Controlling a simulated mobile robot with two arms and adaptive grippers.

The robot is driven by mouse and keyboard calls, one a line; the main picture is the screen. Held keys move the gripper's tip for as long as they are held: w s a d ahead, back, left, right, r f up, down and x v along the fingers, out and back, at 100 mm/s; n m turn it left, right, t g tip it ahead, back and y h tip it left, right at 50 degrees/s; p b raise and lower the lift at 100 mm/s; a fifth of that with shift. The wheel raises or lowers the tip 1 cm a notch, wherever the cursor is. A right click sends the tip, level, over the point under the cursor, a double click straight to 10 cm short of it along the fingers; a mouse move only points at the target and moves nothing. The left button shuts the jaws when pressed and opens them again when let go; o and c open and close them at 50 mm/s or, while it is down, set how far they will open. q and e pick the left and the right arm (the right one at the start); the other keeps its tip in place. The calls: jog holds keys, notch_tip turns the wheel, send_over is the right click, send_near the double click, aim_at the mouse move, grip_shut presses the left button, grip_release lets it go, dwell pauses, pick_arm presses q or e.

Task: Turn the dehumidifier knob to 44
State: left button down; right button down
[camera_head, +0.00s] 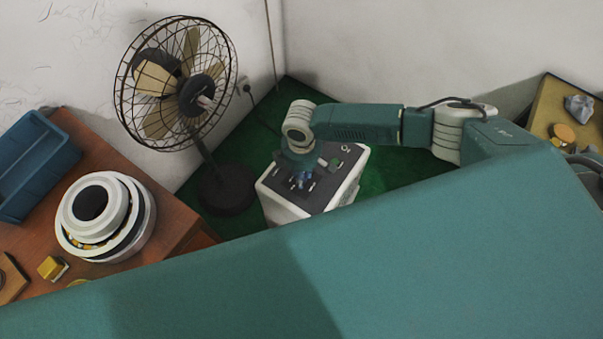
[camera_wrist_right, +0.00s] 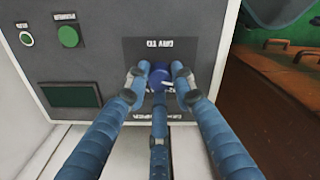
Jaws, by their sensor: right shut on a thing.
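The dehumidifier (camera_head: 340,183) is a white box with a dark grey control panel, standing on the green floor in the corner. In the right wrist view its panel (camera_wrist_right: 110,60) shows a green button and a dark green display, on which I can read no number. The knob (camera_wrist_right: 159,76) is blue. My right gripper (camera_wrist_right: 158,82) is shut on the knob, its blue fingers around it. In the head view my right gripper (camera_head: 303,180) is over the panel, and its fingers hide the knob there. My left gripper is not in view.
A black fan (camera_head: 228,188) stands just left of the dehumidifier. A wooden table (camera_head: 185,222) at left holds a white bearing ring stack (camera_head: 140,190) and a blue crate (camera_head: 45,180). Another table stands at far right. Green floor (camera_head: 385,178) is free right of the dehumidifier.

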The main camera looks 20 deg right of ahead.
jog(key=m+p, duration=0.3)
jog(key=shift+s+r, duration=0.1)
jog(key=shift+r, duration=0.15)
jog(key=m+p, duration=0.3)
jog(key=m, duration=0.1)
jog(key=m+p, duration=0.2)
jog(key=m, duration=0.1)
jog(key=shift+m+p, duration=0.3)
jog(key=m+p, duration=0.2)
jog(key=m, duration=0.1)
jog(key=shift+f+m, duration=0.1)
jog(key=shift+m, duration=0.2)
jog(key=m+p, duration=0.1)
jog(key=m, duration=0.2)
jog(key=shift+m, duration=0.3)
jog(key=m+p, duration=0.1)
jog(key=m, duration=0.2)
jog(key=shift+m+p, duration=0.3)
jog(key=m, duration=0.4)
jog(key=shift+f+m+p, duration=0.1)
jog(key=shift+m+p, duration=0.2)
jog(key=shift+p, duration=0.05)
jog(key=shift+m, duration=1.8)
